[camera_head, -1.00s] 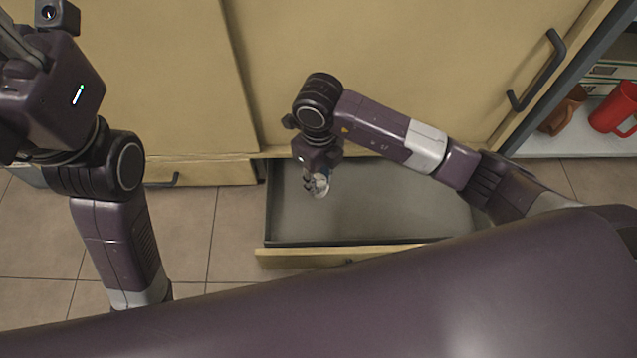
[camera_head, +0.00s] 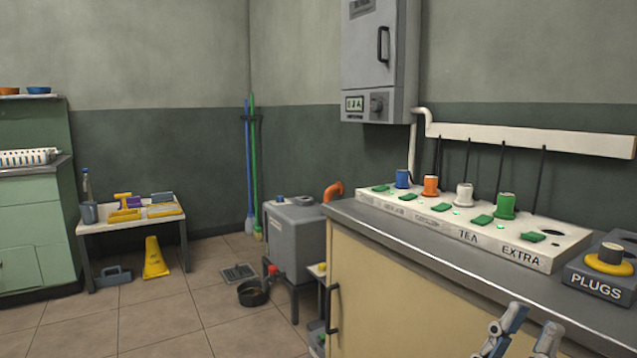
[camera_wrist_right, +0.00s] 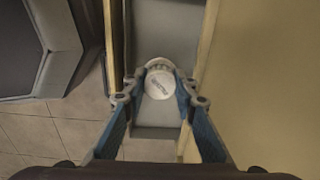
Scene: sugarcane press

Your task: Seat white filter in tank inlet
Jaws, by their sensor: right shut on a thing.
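In the right wrist view, my right gripper (camera_wrist_right: 160,88) is shut on a round white piece with small print on its face, which looks like the white filter (camera_wrist_right: 160,84). It is held above an open drawer (camera_wrist_right: 155,131). In the head view, a grey tank (camera_head: 298,242) stands on a dark stand by the back wall, left of the counter, with an orange pipe at its upper right. Its inlet cannot be made out clearly.
The counter (camera_head: 400,238) carries a white panel (camera_head: 468,222) with coloured plugs and a PLUGS box (camera_head: 602,270). A black pan (camera_head: 253,293) and floor drain lie near the tank. A small table (camera_head: 130,222) and yellow sign stand left. Floor between is free.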

